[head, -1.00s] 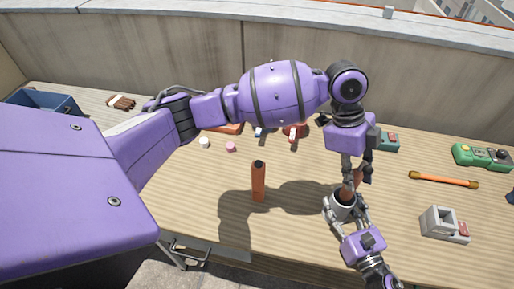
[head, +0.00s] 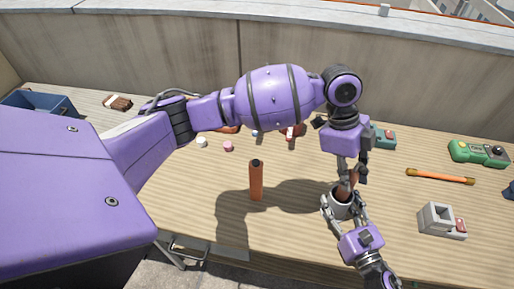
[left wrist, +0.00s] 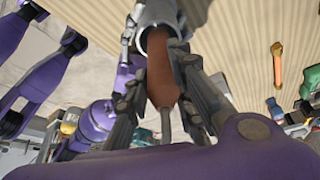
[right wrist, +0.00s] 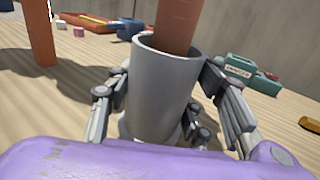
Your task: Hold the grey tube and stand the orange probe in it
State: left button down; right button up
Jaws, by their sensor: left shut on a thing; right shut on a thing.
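The grey tube (right wrist: 152,95) stands upright with its open mouth up, close above or on the table; its base is partly hidden. My right gripper (head: 343,210) is shut around it from the front. The orange probe (right wrist: 177,25) has its lower end inside the tube's mouth and leans slightly. My left gripper (head: 350,178) is shut on the probe from above. In the left wrist view the probe (left wrist: 162,75) lies between the fingers and enters the tube (left wrist: 157,15). How deep it sits is hidden by the tube wall.
Another orange cylinder (head: 256,182) with a dark top stands left of the tube. To the right are an orange rod (head: 440,177), a grey block (head: 436,218) and a green device (head: 478,153). A blue bin (head: 40,103) is far left. The front middle is clear.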

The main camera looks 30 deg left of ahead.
pick_arm(q)
jog(key=shift+f, duration=0.1)
jog(key=shift+d+f, duration=0.1)
jog(key=shift+f, duration=0.2)
jog(key=shift+f, duration=0.2)
dwell(0.3)
jog(key=c, duration=1.4)
grip_release()
jog(key=shift+c, duration=0.2)
jog(key=v, duration=1.2)
